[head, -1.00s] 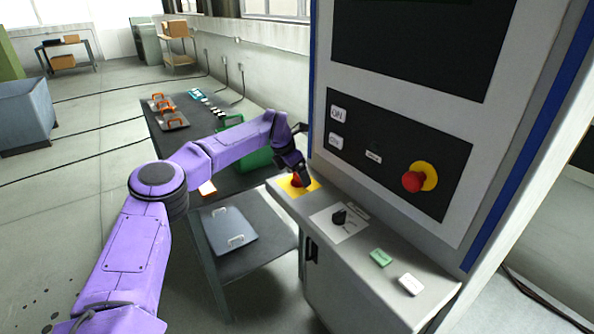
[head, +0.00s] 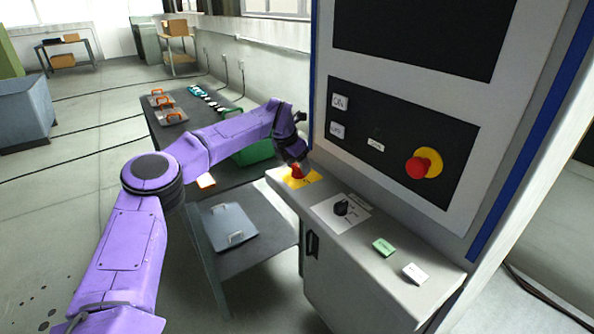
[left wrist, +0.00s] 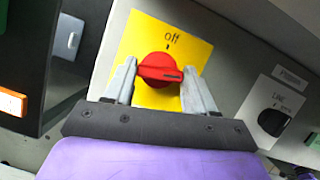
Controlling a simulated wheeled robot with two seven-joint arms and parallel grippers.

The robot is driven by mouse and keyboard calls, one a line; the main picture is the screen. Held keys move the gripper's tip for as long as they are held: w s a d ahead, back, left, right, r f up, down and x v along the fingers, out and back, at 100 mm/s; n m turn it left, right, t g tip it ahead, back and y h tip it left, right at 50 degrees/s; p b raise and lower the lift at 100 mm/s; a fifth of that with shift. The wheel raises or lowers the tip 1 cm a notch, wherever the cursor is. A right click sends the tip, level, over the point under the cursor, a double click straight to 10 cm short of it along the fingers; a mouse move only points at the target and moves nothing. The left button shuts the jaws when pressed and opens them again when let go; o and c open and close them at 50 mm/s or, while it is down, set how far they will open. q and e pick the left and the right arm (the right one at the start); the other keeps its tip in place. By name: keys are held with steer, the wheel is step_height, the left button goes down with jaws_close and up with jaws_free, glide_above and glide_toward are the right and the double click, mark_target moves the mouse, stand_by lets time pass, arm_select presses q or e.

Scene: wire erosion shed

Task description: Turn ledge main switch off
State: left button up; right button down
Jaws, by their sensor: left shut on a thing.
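The ledge main switch is a red rotary knob (head: 297,172) on a yellow plate (head: 308,181) at the far end of the ledge. In the left wrist view the knob (left wrist: 160,69) sits between the two fingers of my left gripper (left wrist: 163,82), which is shut on it. The plate (left wrist: 150,35) bears the word "Off" with a tick above the knob. The dark mark on the knob points right in that view, away from the tick. In the head view my left gripper (head: 297,163) comes down on the knob from above. My right gripper is not in view.
A black rotary switch (head: 342,208) on a white plate, a green button (head: 384,247) and a white button (head: 415,273) sit along the ledge. A red emergency stop (head: 417,167) is on the upright panel. A dark table (head: 170,135) stands behind my left arm.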

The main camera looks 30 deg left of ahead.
arm_select(q)
steer(key=n+b, duration=0.1)
steer(key=n, duration=0.1)
steer(key=n+y+b, duration=0.1)
steer(key=b, duration=0.1)
steer(key=shift+d+f+n+y, duration=0.15)
steer(key=shift+n+y, duration=0.15)
steer(key=shift+n, duration=0.1)
steer(key=n+y+b, duration=0.1)
steer(key=n+b, duration=0.1)
steer(key=shift+n, duration=0.3)
steer(key=shift+d+n+g+y, duration=0.1)
steer(key=shift+n+g+y, duration=0.2)
steer(key=shift+n, duration=0.7)
steer(key=shift+w+r+n+y+b, duration=0.1)
steer(key=shift+r+n+y+b, duration=0.15)
steer(key=shift+n, duration=0.55)
steer(key=shift+n+g+y, duration=0.25)
steer(key=shift+n+g, duration=0.25)
steer(key=shift+n, duration=0.4)
steer(key=shift+w+n+g+y+p, duration=0.1)
steer(key=shift+n+g+y+p, duration=0.25)
steer(key=shift+n, duration=0.55)
steer(key=shift+n+g+y+p, duration=0.1)
steer(key=shift+n+g+p, duration=0.15)
steer(key=shift+n+p, duration=0.5)
steer(key=shift+n, duration=0.35)
steer(key=o, duration=1)
steer(key=shift+f, duration=0.1)
